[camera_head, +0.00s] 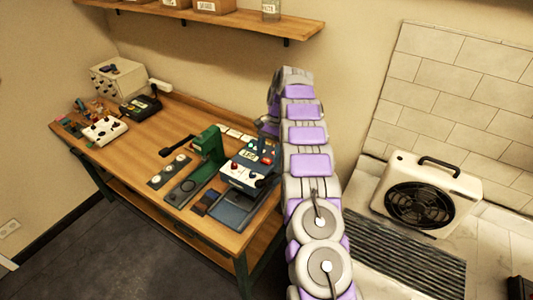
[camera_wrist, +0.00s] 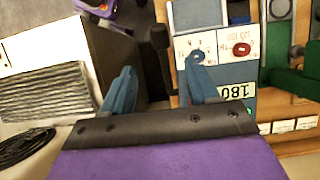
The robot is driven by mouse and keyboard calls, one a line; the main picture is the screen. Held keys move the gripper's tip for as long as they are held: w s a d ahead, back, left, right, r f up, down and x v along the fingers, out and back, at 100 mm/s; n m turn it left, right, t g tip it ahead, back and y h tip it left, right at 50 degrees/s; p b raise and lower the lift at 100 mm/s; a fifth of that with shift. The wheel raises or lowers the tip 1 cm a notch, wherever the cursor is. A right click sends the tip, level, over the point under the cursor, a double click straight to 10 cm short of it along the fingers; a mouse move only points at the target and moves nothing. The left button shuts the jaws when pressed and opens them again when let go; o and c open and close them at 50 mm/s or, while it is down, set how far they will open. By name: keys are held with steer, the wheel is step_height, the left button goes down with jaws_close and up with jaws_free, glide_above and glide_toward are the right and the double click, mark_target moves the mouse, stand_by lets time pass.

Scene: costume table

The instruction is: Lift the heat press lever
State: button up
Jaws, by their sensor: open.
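The blue-grey heat press (camera_head: 250,165) stands at the right front of the wooden table, with a knob, coloured buttons and a flat plate in front. In the wrist view its panel (camera_wrist: 222,75) shows a blue knob, a red knob and a "180" display. A black bar with a rounded end (camera_wrist: 160,40), which looks like its lever, runs along the panel's left side. My gripper (camera_wrist: 160,78) is open and empty, its blue fingers apart on either side of the bar's line. The right finger overlaps the panel. I cannot tell whether anything touches.
A green press with a black handle (camera_head: 208,150) stands just left of the heat press. Further left are a white control box (camera_head: 105,130) and a black device (camera_head: 140,107). A shelf (camera_head: 220,20) hangs above. A fan heater (camera_head: 430,195) stands at right.

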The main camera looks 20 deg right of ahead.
steer(key=shift+p+v, duration=1.1)
steer(key=shift+p, duration=0.4)
steer(key=shift+d, duration=0.1)
